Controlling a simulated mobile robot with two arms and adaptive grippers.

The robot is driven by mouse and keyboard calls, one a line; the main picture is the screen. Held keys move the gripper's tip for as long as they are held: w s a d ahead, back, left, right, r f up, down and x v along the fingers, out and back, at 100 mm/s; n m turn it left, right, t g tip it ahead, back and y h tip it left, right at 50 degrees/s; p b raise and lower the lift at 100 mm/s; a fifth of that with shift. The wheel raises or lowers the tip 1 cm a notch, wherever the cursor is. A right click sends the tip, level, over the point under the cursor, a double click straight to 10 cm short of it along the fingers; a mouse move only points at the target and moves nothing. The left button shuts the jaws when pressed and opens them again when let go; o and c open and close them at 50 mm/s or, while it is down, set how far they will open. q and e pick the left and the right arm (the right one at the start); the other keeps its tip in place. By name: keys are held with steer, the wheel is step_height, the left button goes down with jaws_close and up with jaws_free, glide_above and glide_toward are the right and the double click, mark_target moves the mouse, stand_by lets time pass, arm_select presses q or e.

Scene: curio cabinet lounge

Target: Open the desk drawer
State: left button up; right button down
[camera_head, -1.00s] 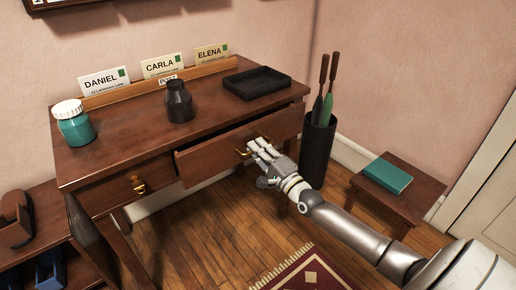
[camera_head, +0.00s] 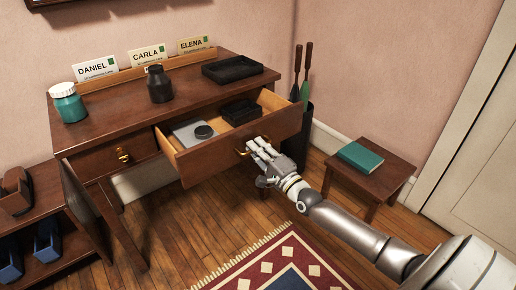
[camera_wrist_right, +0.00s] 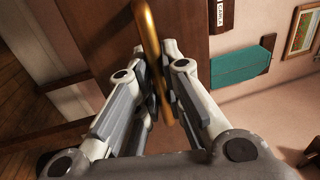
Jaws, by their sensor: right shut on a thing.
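The wooden desk (camera_head: 120,104) stands against the pink wall. Its right drawer (camera_head: 222,156) is pulled well out, and its inside shows. In it lie a grey flat item (camera_head: 188,134) with a dark round piece on it and a black tray-like item (camera_head: 240,112). My right gripper (camera_head: 256,149) is at the drawer front, shut on its brass handle (camera_head: 241,151). In the right wrist view the brass handle (camera_wrist_right: 152,50) runs between the two fingers. The left drawer (camera_head: 112,158), with its own brass pull, is shut. My left gripper is not in view.
On the desk top stand a teal jar (camera_head: 68,103), a dark bottle (camera_head: 159,84), a black tray (camera_head: 232,69) and a rack of name cards (camera_head: 148,64). A small stool (camera_head: 385,170) with a teal book is at the right. A patterned rug (camera_head: 270,268) covers the floor in front.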

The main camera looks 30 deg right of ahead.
steer(key=c, duration=1.5)
jaws_free()
steer(key=v, duration=1.2)
steer(key=shift+f, duration=0.1)
